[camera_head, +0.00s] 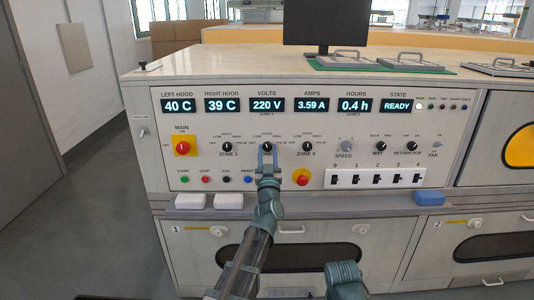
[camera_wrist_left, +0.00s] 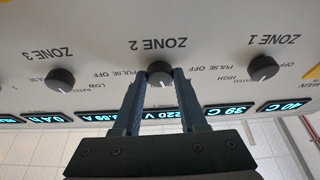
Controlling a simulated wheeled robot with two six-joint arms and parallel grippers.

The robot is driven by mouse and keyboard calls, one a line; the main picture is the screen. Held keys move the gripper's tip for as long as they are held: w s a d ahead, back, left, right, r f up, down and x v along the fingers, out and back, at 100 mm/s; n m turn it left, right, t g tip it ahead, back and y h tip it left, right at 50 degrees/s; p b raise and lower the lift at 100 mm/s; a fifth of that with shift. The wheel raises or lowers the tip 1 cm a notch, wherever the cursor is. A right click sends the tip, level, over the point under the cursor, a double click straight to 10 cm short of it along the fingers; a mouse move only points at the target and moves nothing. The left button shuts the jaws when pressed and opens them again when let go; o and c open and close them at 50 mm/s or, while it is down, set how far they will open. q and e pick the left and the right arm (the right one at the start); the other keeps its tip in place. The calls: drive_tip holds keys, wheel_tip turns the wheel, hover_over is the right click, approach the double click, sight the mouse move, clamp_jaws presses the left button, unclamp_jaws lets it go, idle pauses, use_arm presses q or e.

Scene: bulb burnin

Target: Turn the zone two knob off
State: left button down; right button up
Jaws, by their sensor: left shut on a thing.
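The zone two knob (camera_head: 267,146) is a small dark round knob in the middle of the panel's knob row, under the VOLTS display. My left gripper (camera_head: 268,154) reaches up to it from below. In the left wrist view, its two fingers stand on either side of the knob (camera_wrist_left: 160,76) and are shut on it. The picture there is upside down, with the ZONE 2 label above the knob. The knob's pointer is too small and covered to read. My right gripper is not in view; only a teal piece of my own arm shows at the bottom.
The zone one knob (camera_head: 227,146) and zone three knob (camera_head: 307,146) sit close on either side. A red emergency button (camera_head: 302,178) is just right of my gripper. Displays read 220 V (camera_head: 267,105) and READY (camera_head: 397,106). White blocks (camera_head: 193,201) lie on the ledge.

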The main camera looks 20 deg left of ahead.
use_arm(q)
drive_tip(key=n+y, duration=0.1)
drive_tip(key=n, duration=0.1)
drive_tip(key=n+g+y, duration=0.1)
drive_tip(key=n, duration=0.1)
drive_tip(key=shift+w+d+r, duration=0.1)
drive_tip(key=shift+d+r, duration=0.05)
drive_tip(key=n, duration=0.2)
drive_tip(key=n+g+y+p, duration=0.1)
drive_tip(key=n, duration=0.1)
drive_tip(key=shift+r+y, duration=0.1)
drive_tip(key=shift+y, duration=0.2)
drive_tip(key=n+g+p, duration=0.1)
drive_tip(key=n, duration=0.1)
drive_tip(key=n+g+y+p, duration=0.1)
drive_tip(key=n, duration=0.2)
drive_tip(key=shift+d+r+n+p, duration=0.1)
drive_tip(key=shift+n+p, duration=0.2)
drive_tip(key=shift+n+g+y+p, duration=0.4)
drive_tip(key=shift+n+g+p, duration=0.35)
drive_tip(key=shift+n, duration=0.75)
drive_tip(key=shift+c, duration=2.2)
unclamp_jaws()
